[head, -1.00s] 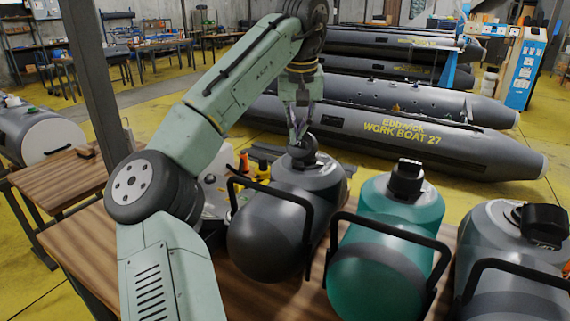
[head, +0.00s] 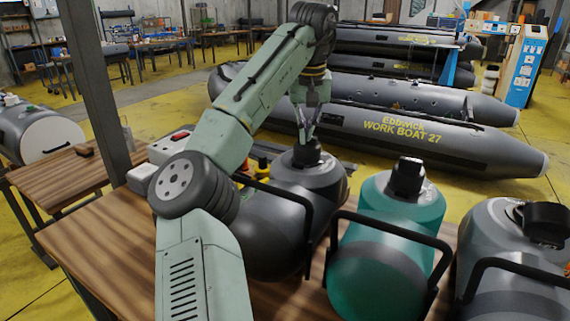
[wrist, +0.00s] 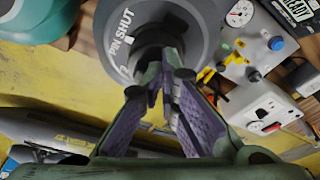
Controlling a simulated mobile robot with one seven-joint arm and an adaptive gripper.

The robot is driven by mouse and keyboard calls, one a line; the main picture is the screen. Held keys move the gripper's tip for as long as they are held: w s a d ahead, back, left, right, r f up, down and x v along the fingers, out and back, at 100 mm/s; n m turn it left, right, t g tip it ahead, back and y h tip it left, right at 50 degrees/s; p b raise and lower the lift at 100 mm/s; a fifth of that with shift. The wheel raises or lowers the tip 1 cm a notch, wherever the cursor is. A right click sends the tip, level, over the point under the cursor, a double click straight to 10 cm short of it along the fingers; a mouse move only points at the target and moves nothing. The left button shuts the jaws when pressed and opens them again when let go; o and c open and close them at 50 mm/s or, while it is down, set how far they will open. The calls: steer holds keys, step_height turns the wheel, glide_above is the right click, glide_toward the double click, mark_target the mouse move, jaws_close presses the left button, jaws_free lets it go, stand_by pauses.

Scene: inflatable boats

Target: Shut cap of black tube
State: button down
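The black tube (head: 272,229) is a dark grey cylinder with a black carrying frame, lying on the wooden bench left of the teal tube. Its black cap (head: 307,154) sits on the raised end of the tube. In the wrist view, the tube's end (wrist: 208,32) shows the words PIN SHUT beside the dark cap (wrist: 150,50). My gripper (head: 306,136) points down just above the cap. In the wrist view, my gripper (wrist: 159,82) has purple-padded fingers with a narrow gap between them; the tips overlap the cap in the picture, and contact cannot be told.
A teal tube (head: 385,262) and another grey tube (head: 500,245) stand close on the right. A white box with a red switch (head: 180,137) sits behind my arm. Grey boats (head: 400,135) lie on the yellow floor beyond. A post (head: 92,80) rises at left.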

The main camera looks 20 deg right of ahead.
steer(key=shift+w+d+f, duration=0.25)
steer(key=shift+w+f, duration=0.2)
steer(key=shift+w, duration=0.1)
steer(key=shift+w+d+r, duration=0.15)
steer(key=shift+w+r, duration=0.1)
steer(key=shift+r, duration=0.35)
steer(key=shift+w+d+r, duration=0.15)
steer(key=shift+w+r, duration=0.05)
steer(key=shift+r, duration=0.35)
steer(key=shift+s+a+r, duration=0.1)
steer(key=shift+r, duration=1.05)
steer(key=shift+s+a+r, duration=0.1)
steer(key=shift+r, duration=1.05)
